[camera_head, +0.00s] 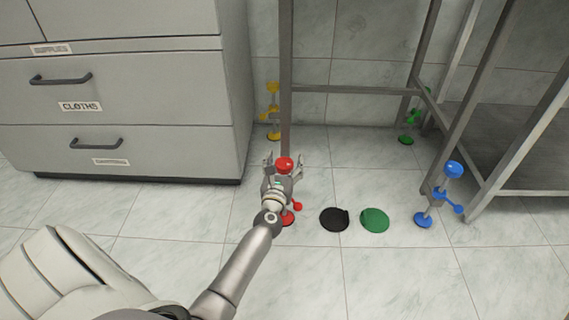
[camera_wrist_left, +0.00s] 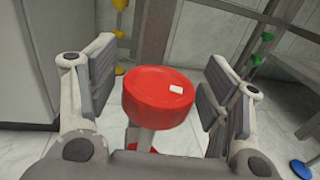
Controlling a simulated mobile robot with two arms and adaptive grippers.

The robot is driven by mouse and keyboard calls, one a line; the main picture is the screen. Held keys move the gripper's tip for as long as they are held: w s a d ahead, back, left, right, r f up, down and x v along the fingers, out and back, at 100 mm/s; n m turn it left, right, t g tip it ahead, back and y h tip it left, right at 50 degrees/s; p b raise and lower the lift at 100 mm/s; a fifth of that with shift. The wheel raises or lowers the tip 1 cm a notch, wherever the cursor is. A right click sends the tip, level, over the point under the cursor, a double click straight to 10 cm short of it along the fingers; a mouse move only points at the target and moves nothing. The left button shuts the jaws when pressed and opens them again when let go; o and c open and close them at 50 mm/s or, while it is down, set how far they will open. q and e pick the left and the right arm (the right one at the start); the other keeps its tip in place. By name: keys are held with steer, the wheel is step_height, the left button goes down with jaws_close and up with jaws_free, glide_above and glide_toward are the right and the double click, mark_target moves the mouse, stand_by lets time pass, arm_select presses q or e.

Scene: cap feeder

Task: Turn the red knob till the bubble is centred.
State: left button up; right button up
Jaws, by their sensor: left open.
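The red knob (camera_head: 285,163) sits on top of a levelling foot at the front left leg of the metal frame. In the left wrist view the red knob (camera_wrist_left: 158,97) is a round red cap with a small white mark on its top. My left gripper (camera_head: 283,160) is open, with its fingers on either side of the red knob and gaps visible on both sides. A red foot pad (camera_head: 287,218) and a small red ball handle (camera_head: 297,206) show below, partly behind my arm. No bubble can be made out in either view. My right gripper is not in view.
Other feet are yellow (camera_head: 274,135), green (camera_head: 406,139) and blue (camera_head: 424,220). A black disc (camera_head: 334,219) and a green disc (camera_head: 374,220) lie on the tiled floor. A grey drawer cabinet (camera_head: 150,105) stands at the left. The front floor is clear.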

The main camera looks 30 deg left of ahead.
arm_select(q)
steer(key=c, duration=1.1)
steer(key=shift+o, duration=0.2)
steer(key=shift+a+m+h+b, duration=0.1)
steer(key=shift+m+h+b, duration=0.2)
steer(key=shift+h+b, duration=0.1)
